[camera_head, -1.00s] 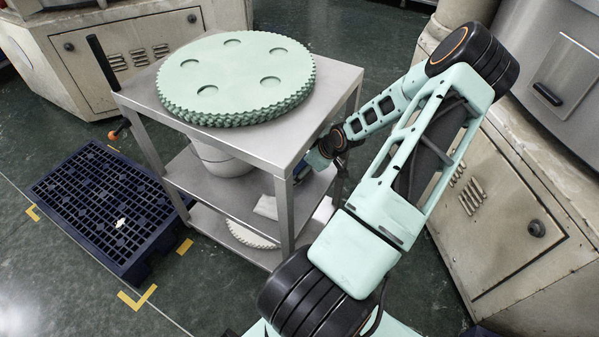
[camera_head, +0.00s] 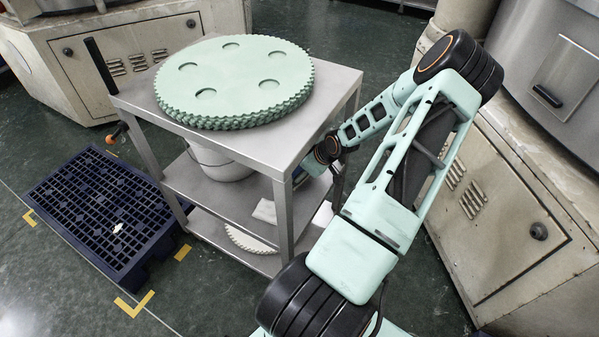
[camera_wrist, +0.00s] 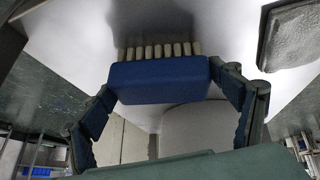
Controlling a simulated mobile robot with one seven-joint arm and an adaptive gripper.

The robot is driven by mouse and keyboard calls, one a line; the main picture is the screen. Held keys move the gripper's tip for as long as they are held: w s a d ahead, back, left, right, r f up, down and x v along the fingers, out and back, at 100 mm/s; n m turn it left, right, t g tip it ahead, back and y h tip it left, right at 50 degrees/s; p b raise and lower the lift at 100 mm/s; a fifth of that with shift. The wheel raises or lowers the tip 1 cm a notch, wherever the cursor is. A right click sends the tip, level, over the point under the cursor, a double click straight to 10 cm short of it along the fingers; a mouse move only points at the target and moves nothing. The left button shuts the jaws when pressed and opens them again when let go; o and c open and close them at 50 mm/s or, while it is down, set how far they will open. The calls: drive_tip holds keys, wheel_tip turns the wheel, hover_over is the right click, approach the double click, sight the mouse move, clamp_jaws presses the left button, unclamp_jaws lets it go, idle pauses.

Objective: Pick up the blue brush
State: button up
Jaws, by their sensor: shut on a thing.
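The blue brush (camera_wrist: 160,82) is in the wrist view, a blue block with a row of pale bristle tufts along its upper edge in the picture. My gripper (camera_wrist: 165,98) has its two dark fingers on either side of the block and is shut on it. The bristles face the pale shelf surface; I cannot tell whether they touch it. In the head view my arm reaches in at the right side of the metal cart (camera_head: 330,95), below its top. The cart and arm hide the brush and fingertips there.
Pale green toothed discs (camera_head: 235,75) lie stacked on the cart top. A white bucket (camera_head: 218,163) and a pale flat block (camera_head: 264,211) are on the middle shelf. A cart post (camera_head: 284,225) stands close to my arm. A machine cabinet (camera_head: 500,210) stands right; a dark blue pallet (camera_head: 100,215) lies left.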

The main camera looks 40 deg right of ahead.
drive_tip(key=shift+r, duration=0.1)
drive_tip(key=shift+r, duration=0.25)
drive_tip(key=s+p, duration=0.6)
drive_tip(key=s, duration=1.2)
drive_tip(key=shift+a+r, duration=0.2)
drive_tip(key=shift+r, duration=0.15)
drive_tip(key=o, duration=0.5)
drive_tip(key=c, duration=0.4)
